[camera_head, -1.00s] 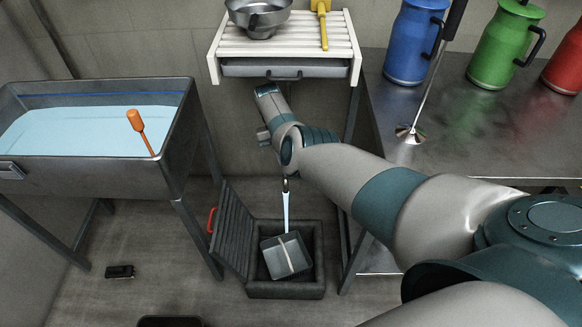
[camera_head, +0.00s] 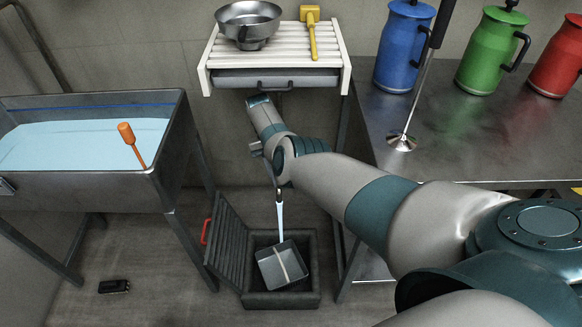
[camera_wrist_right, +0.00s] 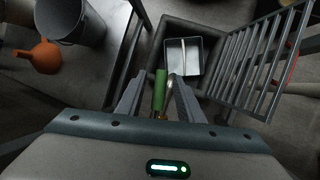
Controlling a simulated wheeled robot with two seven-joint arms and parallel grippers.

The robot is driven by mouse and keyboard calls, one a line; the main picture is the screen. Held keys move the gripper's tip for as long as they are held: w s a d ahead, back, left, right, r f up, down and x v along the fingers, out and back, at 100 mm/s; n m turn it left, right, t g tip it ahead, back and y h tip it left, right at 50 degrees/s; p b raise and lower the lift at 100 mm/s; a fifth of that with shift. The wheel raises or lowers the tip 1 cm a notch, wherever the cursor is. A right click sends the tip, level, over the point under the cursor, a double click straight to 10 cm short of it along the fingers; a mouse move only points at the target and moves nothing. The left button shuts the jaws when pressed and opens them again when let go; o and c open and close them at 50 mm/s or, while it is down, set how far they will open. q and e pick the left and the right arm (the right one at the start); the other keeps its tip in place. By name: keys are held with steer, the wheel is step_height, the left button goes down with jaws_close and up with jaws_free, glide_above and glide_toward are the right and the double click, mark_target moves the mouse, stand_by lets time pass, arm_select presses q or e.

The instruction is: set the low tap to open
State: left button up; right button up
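The low tap shows in the right wrist view as a green lever (camera_wrist_right: 160,90) with a brass and metal body at its base. My right gripper (camera_wrist_right: 158,84) is open, its two fingers on either side of the lever with a gap visible. In the head view the hand is below the slatted shelf, and its fingertips cannot be made out. A dark spout (camera_head: 279,196) shows beneath my arm, with a thin pale blue stream (camera_head: 280,218) below it. The stream falls toward a square grey container (camera_head: 271,272) in the floor pit. My left gripper is not in view.
The pit (camera_head: 308,300) has a slatted lid (camera_head: 230,240) standing open. A water tank (camera_head: 90,188) with an orange-handled tool (camera_head: 127,134) is at left. The slatted shelf (camera_head: 342,62) holds a steel bowl (camera_head: 248,20) and yellow mallet (camera_head: 311,30). Cans stand on the right bench (camera_head: 480,140).

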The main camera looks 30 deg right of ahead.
steer(key=shift+s+d+r+n+h+p, duration=0.15)
steer(key=shift+d+n+h+p, duration=0.15)
steer(key=shift+n, duration=0.3)
steer(key=shift+s+d+n+h+p, duration=0.2)
steer(key=shift+d+n+p, duration=0.2)
steer(key=shift+n, duration=0.2)
steer(key=w+d+n+t+h+b, duration=0.3)
steer(key=d+n+b, duration=0.4)
steer(key=n+b, duration=0.6)
steer(key=shift+d+t+h, duration=0.3)
steer(key=shift+d+t, duration=0.05)
steer(key=shift+t, duration=0.35)
